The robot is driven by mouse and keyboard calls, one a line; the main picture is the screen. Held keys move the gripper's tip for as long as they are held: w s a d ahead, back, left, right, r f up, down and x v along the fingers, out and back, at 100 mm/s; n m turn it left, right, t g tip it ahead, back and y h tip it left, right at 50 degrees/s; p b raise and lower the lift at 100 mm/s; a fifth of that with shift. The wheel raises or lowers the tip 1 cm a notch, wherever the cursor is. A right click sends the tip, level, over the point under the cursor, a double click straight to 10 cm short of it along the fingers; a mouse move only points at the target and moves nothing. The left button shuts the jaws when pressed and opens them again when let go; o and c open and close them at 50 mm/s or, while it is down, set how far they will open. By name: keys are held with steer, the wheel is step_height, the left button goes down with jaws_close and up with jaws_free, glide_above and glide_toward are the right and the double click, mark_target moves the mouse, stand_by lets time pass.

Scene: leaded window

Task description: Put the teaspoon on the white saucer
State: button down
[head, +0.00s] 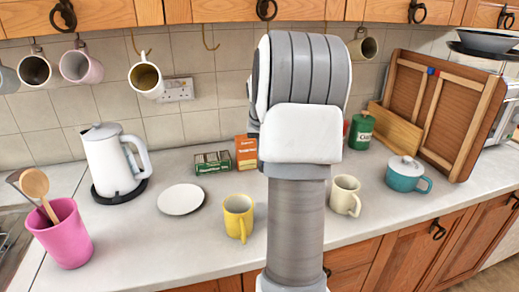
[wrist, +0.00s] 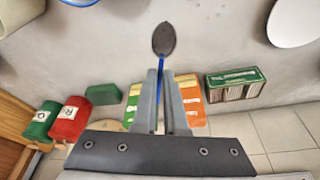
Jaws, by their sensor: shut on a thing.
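The teaspoon (wrist: 163,40), with a dark bowl and a blue handle, is in my gripper (wrist: 161,75) in the wrist view. My gripper is shut on the handle, and the bowl sticks out beyond the fingertips. The white saucer (head: 181,199) lies empty on the counter between the kettle and the yellow mug. It also shows in part at the upper right of the wrist view (wrist: 293,22), apart from the spoon. In the head view my arm hides the gripper and the spoon.
A yellow mug (head: 238,216) stands right of the saucer, a white kettle (head: 112,160) left of it. Green (head: 212,162) and orange (head: 246,152) boxes stand behind. A cream mug (head: 344,195) and teal pot (head: 405,174) are right. Mugs hang above.

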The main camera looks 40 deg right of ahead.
steer(key=s+a, duration=0.6)
steer(key=s, duration=0.5)
steer(key=shift+b, duration=0.35)
